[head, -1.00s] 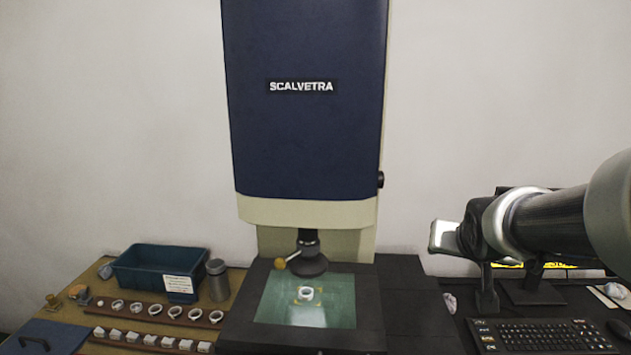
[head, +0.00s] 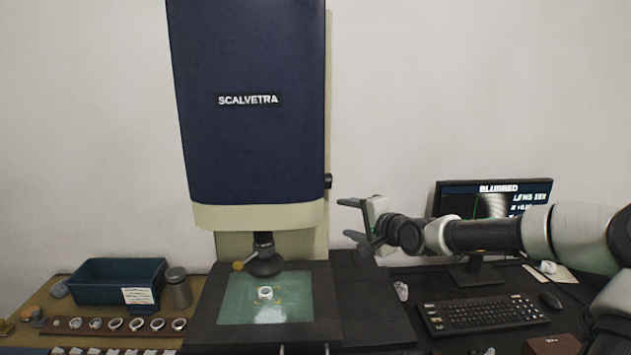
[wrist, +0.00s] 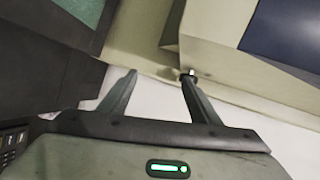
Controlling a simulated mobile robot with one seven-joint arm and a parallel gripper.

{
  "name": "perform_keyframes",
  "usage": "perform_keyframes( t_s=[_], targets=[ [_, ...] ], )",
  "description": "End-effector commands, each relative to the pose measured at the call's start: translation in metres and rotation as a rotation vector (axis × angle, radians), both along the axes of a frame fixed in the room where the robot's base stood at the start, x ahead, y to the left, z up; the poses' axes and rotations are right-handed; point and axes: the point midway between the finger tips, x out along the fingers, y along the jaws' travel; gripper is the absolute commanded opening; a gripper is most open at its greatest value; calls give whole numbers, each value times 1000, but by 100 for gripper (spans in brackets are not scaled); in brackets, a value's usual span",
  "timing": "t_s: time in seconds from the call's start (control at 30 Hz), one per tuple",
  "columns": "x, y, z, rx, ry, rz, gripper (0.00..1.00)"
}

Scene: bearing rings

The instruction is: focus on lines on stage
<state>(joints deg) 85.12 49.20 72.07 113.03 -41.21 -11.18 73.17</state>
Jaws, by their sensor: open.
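The measuring machine (head: 250,110), marked SCALVETRA, has a blue head and a black knob (head: 328,181) on its right side. Below it, a dark lens (head: 264,262) hangs over the green glass stage (head: 236,309). A white ring (head: 265,293) lies on the glass. The monitor (head: 500,190) reads BLURRED beside a striped grey picture. My gripper (head: 343,218) is open and empty, right of the machine and a little below the knob, fingers pointing left. In the wrist view, a small dark knob (wrist: 187,75) shows by the right fingertip; I cannot tell whether they touch.
A keyboard (head: 478,315) and mouse (head: 551,301) lie in front of the monitor. At left are a blue bin (head: 95,284), a grey canister (head: 177,290) and a rack of rings (head: 75,325).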

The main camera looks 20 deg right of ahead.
Motion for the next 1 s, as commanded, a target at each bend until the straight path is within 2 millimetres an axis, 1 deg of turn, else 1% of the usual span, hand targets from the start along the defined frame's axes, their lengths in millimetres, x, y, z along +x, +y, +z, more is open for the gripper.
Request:
perform_keyframes(
  t_s=[0.03,0.1,0.2,0.23,0.37,0.47,0.8,1.0],
  targets=[
    [-2,-18,21,59,-52,-32,57],
    [-4,-33,43,111,-106,-57,57],
    [-4,-43,59,147,-145,-73,57],
    [-2,-44,61,152,-149,-75,57],
    [13,-41,60,155,-151,-74,57],
    [32,-38,58,152,-150,-72,57],
    [106,-29,47,153,-149,-72,57],
    [142,-25,42,153,-148,-75,57]
  ],
)
